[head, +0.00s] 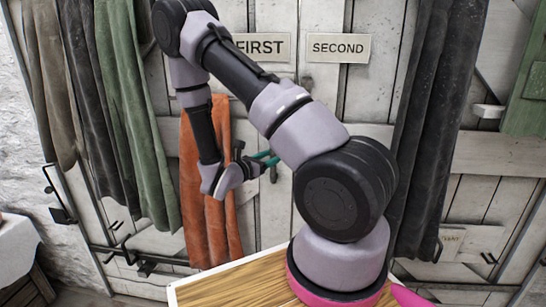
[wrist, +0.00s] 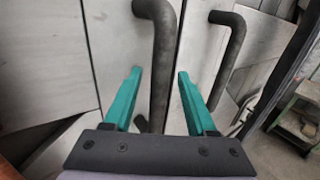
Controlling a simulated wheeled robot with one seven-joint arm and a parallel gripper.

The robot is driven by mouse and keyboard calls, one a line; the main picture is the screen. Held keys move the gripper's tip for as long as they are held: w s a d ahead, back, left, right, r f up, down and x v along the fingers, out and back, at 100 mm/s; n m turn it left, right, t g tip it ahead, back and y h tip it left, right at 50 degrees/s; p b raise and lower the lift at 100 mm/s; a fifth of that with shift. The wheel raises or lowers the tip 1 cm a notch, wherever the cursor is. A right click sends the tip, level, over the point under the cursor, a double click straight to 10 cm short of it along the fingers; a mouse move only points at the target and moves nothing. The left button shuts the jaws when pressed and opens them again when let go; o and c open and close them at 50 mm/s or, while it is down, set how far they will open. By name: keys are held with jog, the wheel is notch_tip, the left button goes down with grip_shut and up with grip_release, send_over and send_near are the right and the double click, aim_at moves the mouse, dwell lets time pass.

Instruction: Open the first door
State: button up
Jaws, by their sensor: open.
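The sign FIRST (head: 262,47) hangs on the left white plank door (head: 275,85), partly covered by my arm. The sign SECOND (head: 338,47) is on the door to its right. In the wrist view, a dark, curved bar handle (wrist: 162,60) stands on the left door and a matching handle (wrist: 230,52) is to its right. My gripper (head: 268,160) has teal fingers pointing at the doors. In the wrist view my gripper (wrist: 159,76) is open, with the left handle showing between its fingers. I cannot tell whether a finger touches it.
An orange cloth (head: 222,220) hangs left of my gripper. Green (head: 127,110) and dark cloths (head: 425,130) hang on either side. A wooden tabletop (head: 225,287) is below. A greenish shelf (wrist: 300,120) stands at the right in the wrist view.

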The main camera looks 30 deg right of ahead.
jog(key=shift+w+d, duration=0.1)
jog(key=shift+d, duration=0.05)
grip_shut()
dwell(1.4)
